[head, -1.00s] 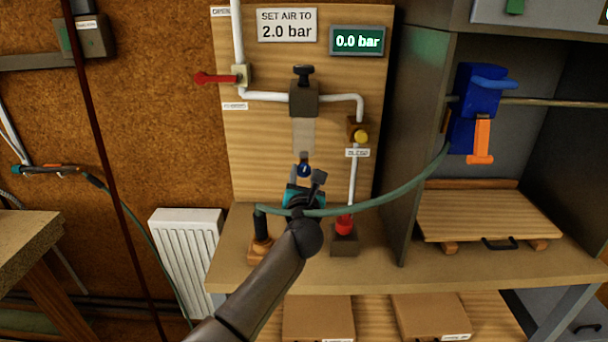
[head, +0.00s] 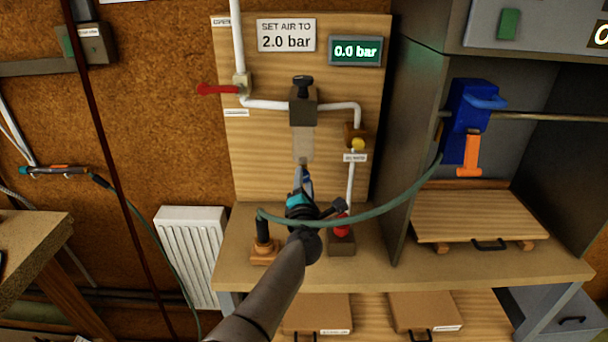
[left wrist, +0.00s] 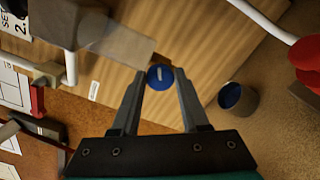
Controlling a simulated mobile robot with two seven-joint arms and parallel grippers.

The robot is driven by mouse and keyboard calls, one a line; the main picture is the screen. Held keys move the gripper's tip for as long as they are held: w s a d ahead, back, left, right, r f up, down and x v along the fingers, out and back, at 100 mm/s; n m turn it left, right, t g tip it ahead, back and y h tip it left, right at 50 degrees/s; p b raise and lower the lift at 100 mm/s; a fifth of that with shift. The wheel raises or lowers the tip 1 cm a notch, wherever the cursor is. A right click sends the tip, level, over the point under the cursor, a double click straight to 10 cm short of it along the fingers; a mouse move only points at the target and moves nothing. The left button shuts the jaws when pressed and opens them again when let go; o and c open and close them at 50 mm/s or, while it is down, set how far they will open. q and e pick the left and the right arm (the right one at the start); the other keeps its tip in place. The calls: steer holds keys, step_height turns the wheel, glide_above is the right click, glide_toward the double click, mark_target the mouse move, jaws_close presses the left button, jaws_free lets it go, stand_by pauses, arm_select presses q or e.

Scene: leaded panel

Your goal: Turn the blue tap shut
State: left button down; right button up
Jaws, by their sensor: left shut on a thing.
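The blue tap (left wrist: 160,77) shows in the left wrist view as a round blue knob with a white bar on its face. It sits between the fingertips of my left gripper (left wrist: 160,84), which is shut on it. In the head view my left gripper (head: 304,182) is in front of the wooden board (head: 260,155), below the clear bowl (head: 303,145) of the regulator (head: 303,105). There my gripper hides most of the tap. My right gripper is not in view.
A display (head: 355,51) on the board reads 0.0 bar. A green hose (head: 390,205) arches across in front of my left wrist. A red lever (head: 217,89) is at the board's left. A grey cup with blue inside (left wrist: 237,97) stands near my fingers.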

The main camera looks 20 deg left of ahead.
arm_select(q)
steer(key=m+p, duration=0.2)
steer(key=m, duration=0.3)
steer(key=shift+f+m, duration=0.15)
steer(key=shift+m, duration=0.25)
stand_by(0.4)
steer(key=shift+c, duration=2.2)
jaws_free()
steer(key=shift+s+d, duration=0.1)
steer(key=p+v, duration=0.8)
steer(key=v, duration=0.7)
